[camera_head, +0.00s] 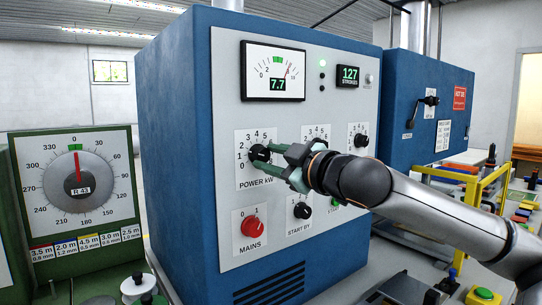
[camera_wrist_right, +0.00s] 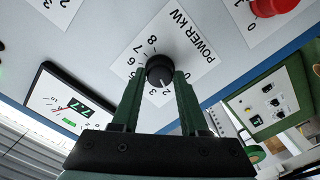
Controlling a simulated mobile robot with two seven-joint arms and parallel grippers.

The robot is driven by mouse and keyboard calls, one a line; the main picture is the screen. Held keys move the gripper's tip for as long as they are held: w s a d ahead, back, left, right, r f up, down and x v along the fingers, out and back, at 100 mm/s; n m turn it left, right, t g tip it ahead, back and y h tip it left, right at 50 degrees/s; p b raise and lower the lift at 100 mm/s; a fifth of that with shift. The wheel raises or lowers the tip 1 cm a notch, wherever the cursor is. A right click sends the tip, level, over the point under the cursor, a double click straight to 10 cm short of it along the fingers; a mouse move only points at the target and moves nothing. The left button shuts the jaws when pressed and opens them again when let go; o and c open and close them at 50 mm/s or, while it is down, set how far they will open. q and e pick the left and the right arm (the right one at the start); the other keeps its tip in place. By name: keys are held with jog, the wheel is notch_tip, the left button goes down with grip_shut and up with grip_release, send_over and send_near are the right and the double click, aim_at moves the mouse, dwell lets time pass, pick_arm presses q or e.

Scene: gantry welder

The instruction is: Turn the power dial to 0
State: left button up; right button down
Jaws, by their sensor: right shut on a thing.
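The power dial (camera_head: 258,153) is a round black knob on a white scale plate marked POWER KW, on the front of the blue cabinet. My right gripper (camera_head: 265,156) comes in from the right with its green fingers shut on the knob. In the right wrist view the power dial (camera_wrist_right: 159,68) sits between the two fingertips (camera_wrist_right: 160,80). A white pointer mark on the knob shows there near the 2, though the fingers hide part of the scale. The meter (camera_head: 274,71) above reads 7.7. My left gripper is not in view.
Below are the red MAINS knob (camera_head: 251,226) and a black START BY knob (camera_head: 302,210). My right arm covers part of the panel to the right. A green machine with a round angle dial (camera_head: 78,183) stands left; another blue cabinet (camera_head: 437,110) stands right.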

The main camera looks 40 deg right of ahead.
jog(key=n+p, duration=0.1)
jog(key=n, duration=0.3)
jog(key=shift+r+n, duration=0.15)
jog(key=shift+n, duration=0.25)
jog(key=shift+n+p, duration=0.75)
jog(key=shift+n, duration=1.85)
jog(key=shift+c, duration=2.1)
grip_release()
